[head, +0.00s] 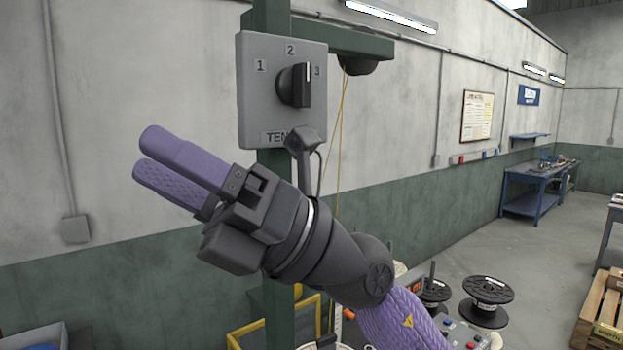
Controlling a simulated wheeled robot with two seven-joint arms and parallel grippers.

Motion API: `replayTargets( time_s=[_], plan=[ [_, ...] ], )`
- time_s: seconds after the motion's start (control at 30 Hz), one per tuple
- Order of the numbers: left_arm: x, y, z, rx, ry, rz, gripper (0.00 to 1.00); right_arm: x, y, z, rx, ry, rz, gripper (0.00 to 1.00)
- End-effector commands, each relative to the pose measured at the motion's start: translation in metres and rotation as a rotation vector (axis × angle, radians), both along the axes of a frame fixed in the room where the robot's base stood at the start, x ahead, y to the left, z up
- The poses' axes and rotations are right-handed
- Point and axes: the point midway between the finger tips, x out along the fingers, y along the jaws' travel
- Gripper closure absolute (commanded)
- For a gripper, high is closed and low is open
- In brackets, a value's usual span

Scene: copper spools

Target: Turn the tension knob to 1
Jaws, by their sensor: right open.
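The tension knob (302,88) is black and sits on a grey panel (255,105) marked 1, 2 and 3, fixed to a green post. Its grip stands upright, with the white mark at the upper end, toward the 2. My right gripper (146,154) has purple fingers that point up and left, with a gap between them. It is open and empty, to the left of and below the knob, apart from it. My right wrist hides part of the panel's lower label. My left gripper is not in view.
The green post (278,195) runs down behind my right arm. A dark, rounded fixture (360,65) hangs under a green beam right of the panel, with a yellow cord nearby. Black spools (488,290) stand at lower right. The space left of the panel is clear before the wall.

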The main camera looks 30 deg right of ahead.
Motion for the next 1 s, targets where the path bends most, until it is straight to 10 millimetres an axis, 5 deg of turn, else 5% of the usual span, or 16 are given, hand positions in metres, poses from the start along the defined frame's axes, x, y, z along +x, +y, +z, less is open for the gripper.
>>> replayTargets(
  time_s=[0.07, 0.17, 0.3, 0.4, 0.53, 0.8, 1.0],
  plan=[
    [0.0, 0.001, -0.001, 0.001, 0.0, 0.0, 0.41, 0.001, 0.001, 0.011, -0.437, -0.191, -0.243, 0.44],
    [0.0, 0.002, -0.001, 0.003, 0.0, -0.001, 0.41, 0.019, -0.054, 0.034, -0.808, -0.205, -0.689, 0.44],
    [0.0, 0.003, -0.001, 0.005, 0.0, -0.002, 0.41, 0.006, -0.146, 0.071, -0.932, -0.029, -1.172, 0.44],
    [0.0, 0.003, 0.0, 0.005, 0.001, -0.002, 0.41, -0.005, -0.174, 0.08, -0.927, 0.051, -1.298, 0.44],
    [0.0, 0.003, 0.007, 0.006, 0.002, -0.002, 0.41, 0.009, -0.178, 0.082, -0.93, 0.073, -1.319, 0.44],
    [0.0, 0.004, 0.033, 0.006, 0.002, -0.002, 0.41, 0.072, -0.172, 0.083, -0.932, 0.07, -1.315, 0.44],
    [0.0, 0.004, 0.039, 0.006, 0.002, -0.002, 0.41, 0.091, -0.17, 0.081, -0.93, 0.065, -1.317, 0.44]
  ],
)
